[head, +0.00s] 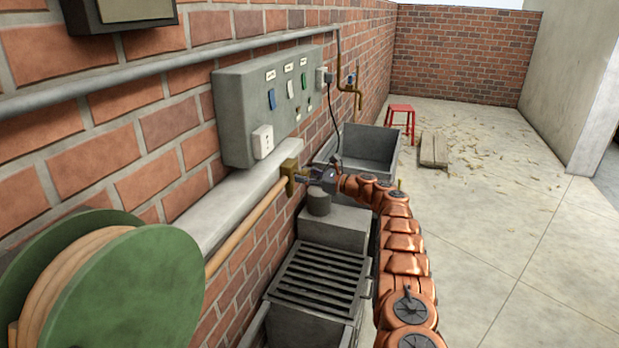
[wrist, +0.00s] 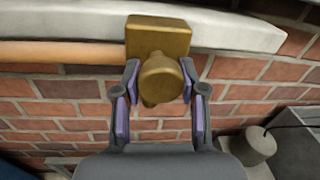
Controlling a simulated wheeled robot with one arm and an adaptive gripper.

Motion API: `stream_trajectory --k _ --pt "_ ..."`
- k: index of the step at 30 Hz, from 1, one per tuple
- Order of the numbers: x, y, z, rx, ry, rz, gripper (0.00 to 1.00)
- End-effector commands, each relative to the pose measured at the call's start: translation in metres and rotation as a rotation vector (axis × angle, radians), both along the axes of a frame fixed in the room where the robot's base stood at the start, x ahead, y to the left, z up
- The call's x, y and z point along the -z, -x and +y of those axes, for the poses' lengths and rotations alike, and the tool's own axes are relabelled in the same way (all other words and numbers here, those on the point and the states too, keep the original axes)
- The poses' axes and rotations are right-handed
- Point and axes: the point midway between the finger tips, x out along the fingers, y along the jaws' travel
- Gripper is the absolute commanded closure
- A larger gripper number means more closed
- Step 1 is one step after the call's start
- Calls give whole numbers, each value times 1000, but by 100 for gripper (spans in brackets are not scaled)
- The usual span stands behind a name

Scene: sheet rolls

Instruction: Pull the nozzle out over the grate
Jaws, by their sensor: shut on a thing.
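The brass nozzle (head: 289,176) is at the end of a tan hose (head: 247,224), close below the grey ledge on the brick wall. In the wrist view the nozzle (wrist: 158,38) shows a square block with a rounded knob pointing toward me. My gripper (head: 312,178) is shut on the knob; in the wrist view its two purple-padded fingers (wrist: 160,78) stand on either side of it. The dark slatted grate (head: 318,274) lies lower and nearer the head camera, with nothing seen on it. The nozzle is above and beyond the grate.
A green reel (head: 130,295) with wound hose stands at the near left. A grey control box (head: 240,125) hangs on the wall above the ledge. A grey block with a round cylinder (head: 319,203) is just below my gripper. A grey basin (head: 370,147) stands behind. Open floor lies right.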

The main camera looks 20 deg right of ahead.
Motion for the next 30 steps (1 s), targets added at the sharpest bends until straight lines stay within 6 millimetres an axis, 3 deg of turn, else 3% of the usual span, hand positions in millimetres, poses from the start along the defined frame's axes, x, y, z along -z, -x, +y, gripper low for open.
stream_trajectory --k 1,17,18,25,30 --pt "10 0 -3 5 2 12 100" --pt "3 -3 5 -8 -7 5 100" --pt "3 -3 5 -8 -7 4 57" --pt "0 -3 10 -14 -8 1 33" --pt "-1 -3 11 -16 -8 -1 32"
